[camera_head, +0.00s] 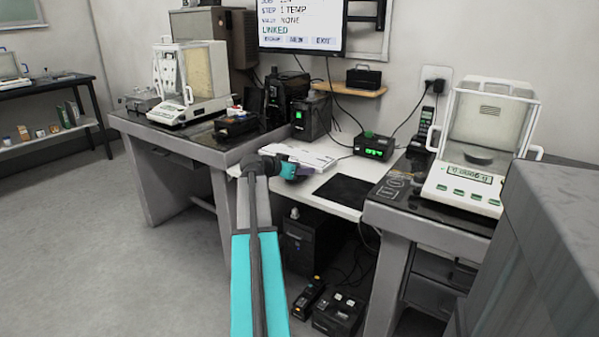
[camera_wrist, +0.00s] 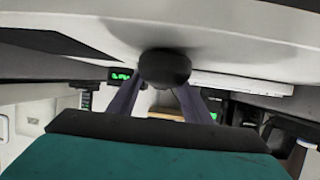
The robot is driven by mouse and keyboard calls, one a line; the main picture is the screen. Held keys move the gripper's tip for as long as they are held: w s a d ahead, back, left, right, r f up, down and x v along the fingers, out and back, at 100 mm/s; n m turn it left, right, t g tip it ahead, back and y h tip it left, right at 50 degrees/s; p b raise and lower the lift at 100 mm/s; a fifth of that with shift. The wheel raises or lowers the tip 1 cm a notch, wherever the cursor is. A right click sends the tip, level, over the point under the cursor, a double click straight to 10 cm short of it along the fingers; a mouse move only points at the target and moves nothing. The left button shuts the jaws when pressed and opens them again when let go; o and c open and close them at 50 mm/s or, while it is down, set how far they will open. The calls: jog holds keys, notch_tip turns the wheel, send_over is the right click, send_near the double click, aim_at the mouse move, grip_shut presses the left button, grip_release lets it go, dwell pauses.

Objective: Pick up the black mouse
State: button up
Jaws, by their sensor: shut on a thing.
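The black mouse (camera_wrist: 163,67) shows in the wrist view as a dark rounded shape between the tips of my two fingers. My gripper (camera_wrist: 162,84) is shut on it. In the head view my gripper (camera_head: 308,171) is over the white desk (camera_head: 345,211), near its left part. I cannot make out the mouse there; my gripper and arm hide it. The wrist view does not show clearly whether the mouse is touching the desk or just clear of it.
A black mat (camera_head: 344,190) lies on the desk to the right of my gripper. White papers or a keyboard (camera_head: 310,153) lie behind it. A small box with a green display (camera_head: 376,146) stands at the back. Weighing tables with balances (camera_head: 474,181) flank the desk.

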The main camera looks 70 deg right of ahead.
notch_tip(320, 180, up, 4)
jog(key=shift+f+p, duration=0.2)
jog(key=shift+p, duration=0.3)
jog(key=s+a, duration=0.3)
jog(key=a, duration=0.1)
jog(key=s+a+p, duration=0.1)
jog(key=s+a, duration=0.2)
jog(key=a, duration=0.1)
jog(key=s+a+r, duration=0.1)
jog(key=s+a, duration=0.2)
jog(key=a, duration=0.1)
jog(key=shift+s+a+p, duration=0.35)
jog(key=shift+s+p, duration=0.05)
